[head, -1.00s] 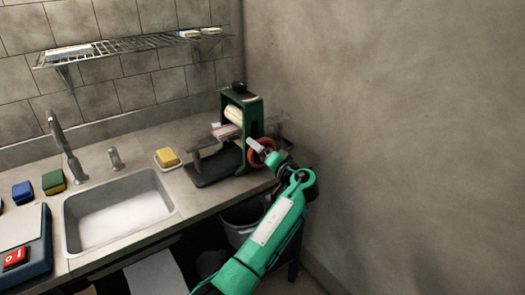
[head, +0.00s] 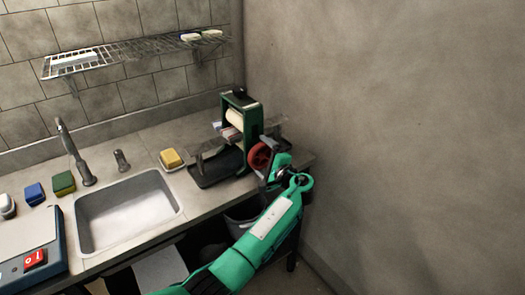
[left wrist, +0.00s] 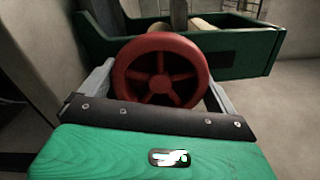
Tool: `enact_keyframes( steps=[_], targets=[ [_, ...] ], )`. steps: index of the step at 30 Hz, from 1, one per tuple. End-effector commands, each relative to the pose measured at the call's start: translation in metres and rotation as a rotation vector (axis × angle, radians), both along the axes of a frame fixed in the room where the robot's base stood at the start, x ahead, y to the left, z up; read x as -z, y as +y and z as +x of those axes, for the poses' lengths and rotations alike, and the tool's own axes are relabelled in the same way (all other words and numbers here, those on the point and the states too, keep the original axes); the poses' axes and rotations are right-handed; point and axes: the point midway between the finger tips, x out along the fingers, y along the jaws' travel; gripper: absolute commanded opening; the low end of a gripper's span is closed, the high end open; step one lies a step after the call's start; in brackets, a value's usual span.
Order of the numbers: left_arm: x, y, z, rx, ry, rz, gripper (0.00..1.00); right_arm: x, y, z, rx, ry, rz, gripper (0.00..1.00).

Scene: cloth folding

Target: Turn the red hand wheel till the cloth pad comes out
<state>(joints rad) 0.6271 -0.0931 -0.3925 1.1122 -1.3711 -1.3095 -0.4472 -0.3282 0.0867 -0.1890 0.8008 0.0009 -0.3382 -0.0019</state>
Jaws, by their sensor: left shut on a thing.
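The red hand wheel (head: 258,157) is on the side of a green roller press (head: 254,124) at the counter's right end. My left gripper (head: 267,160) is at the wheel. In the left wrist view the wheel (left wrist: 150,72) sits between the two grey fingers (left wrist: 158,90), which close on its rim from both sides. The pale rollers (head: 236,118) show inside the green frame. A small, pale pinkish layer, perhaps the cloth pad (head: 230,133), shows at the rollers' left side; its extent is unclear. My right gripper is out of view.
A dark tray (head: 205,177) lies under the press. A yellow sponge on a dish (head: 171,158) and the sink (head: 128,210) are to its left. A grey bucket (head: 243,220) stands below the counter. The wall is close on the right.

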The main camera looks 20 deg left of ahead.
Motion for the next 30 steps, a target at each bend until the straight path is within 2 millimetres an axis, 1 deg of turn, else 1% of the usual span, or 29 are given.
enact_keyframes(
  steps=[1, 7, 12, 21, 30],
  targets=[
    [-0.004, 0.000, 0.000, 0.001, 0.030, 0.024, 0.71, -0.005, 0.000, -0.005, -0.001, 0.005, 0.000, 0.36],
    [-0.002, 0.000, 0.000, 0.000, 0.132, 0.103, 0.71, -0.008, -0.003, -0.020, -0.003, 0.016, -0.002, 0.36],
    [-0.002, 0.000, 0.000, 0.000, 0.187, 0.147, 0.71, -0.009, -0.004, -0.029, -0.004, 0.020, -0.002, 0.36],
    [0.000, 0.000, 0.000, 0.000, 0.228, 0.179, 0.71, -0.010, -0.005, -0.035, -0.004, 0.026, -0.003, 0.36],
    [0.001, 0.000, 0.000, 0.000, 0.229, 0.180, 0.71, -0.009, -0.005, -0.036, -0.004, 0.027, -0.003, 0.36]
  ],
)
